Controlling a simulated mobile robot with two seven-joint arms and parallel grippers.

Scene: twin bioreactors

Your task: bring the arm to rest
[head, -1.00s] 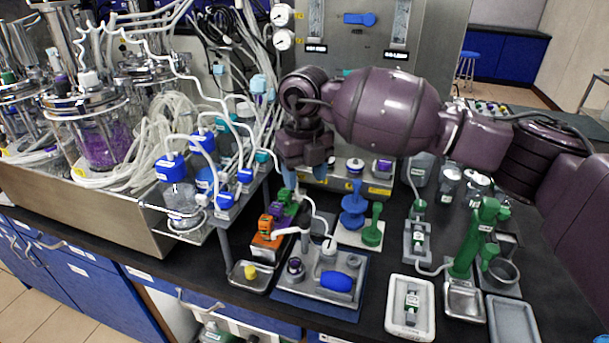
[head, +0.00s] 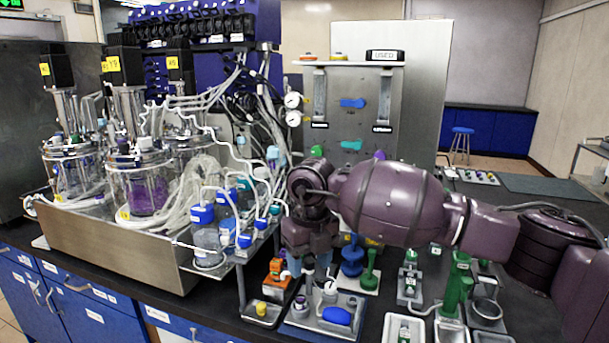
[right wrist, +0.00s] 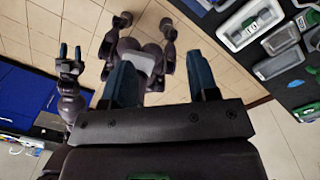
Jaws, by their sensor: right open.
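My right gripper (head: 309,268) hangs pointing down at the front of the bench in the head view, its two blue-grey fingers apart. Its fingertips overlap the small grey tray with the blue piece (head: 337,315) in the picture; I cannot tell the height between them. In the right wrist view the open jaws (right wrist: 160,85) have nothing between them, only floor and parts of my own body behind. My left gripper (right wrist: 70,52) shows small at the left of that view, its fingertips apart and empty. It is not in the head view.
Blue-capped bottles (head: 205,235) in a rack stand just left of my right gripper. The orange block (head: 278,272), blue stand (head: 352,256) and green stand (head: 369,270) are close around it. The bioreactors' steel tray (head: 110,250) fills the left. The bench right of my arm is crowded.

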